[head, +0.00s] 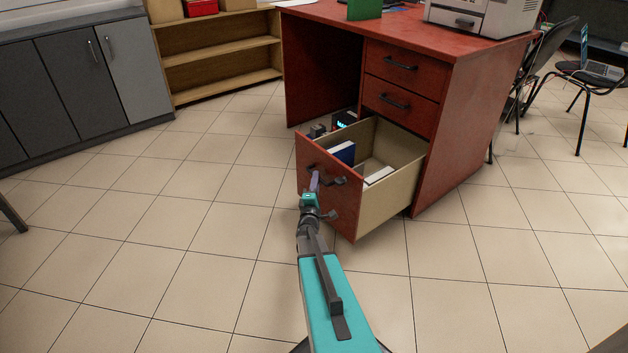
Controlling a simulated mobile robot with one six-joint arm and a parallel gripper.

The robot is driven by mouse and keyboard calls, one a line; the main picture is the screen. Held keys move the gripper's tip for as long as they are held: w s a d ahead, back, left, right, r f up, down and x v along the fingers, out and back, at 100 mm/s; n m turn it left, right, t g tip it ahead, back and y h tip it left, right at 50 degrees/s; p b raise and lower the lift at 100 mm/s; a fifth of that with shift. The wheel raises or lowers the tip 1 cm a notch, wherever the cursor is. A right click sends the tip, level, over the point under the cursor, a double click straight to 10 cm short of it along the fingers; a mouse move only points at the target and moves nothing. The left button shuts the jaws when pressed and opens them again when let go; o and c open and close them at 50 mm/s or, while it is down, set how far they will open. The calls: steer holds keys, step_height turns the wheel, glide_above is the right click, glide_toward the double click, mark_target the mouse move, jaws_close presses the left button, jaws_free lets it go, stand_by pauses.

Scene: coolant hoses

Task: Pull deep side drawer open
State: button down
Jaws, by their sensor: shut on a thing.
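The deep side drawer (398,187) is the lowest in the red desk (466,125). It stands far out from the desk, its inside visible from above. Its red front panel (345,212) faces me, with a dark handle (335,179) near the top. My gripper (316,181) is at the panel, shut on the handle; the fingers and wrist partly hide the handle and the panel. A blue book or binder (343,152) and white papers (378,175) lie inside the drawer.
Two upper drawers (401,83) are shut. A printer (482,16) stands on the desk. Dark chairs (583,85) are at the right, grey cabinets (75,75) and a wooden shelf (222,48) at the back left. The tiled floor (180,220) left of the drawer is clear.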

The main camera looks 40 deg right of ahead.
steer(key=shift+d, duration=0.1)
steer(key=c, duration=1.8)
jaws_free()
steer(key=shift+o, duration=0.2)
steer(key=p+v, duration=0.4)
steer(key=v, duration=0.9)
steer(key=shift+s+a, duration=0.25)
steer(key=shift+a, duration=0.05)
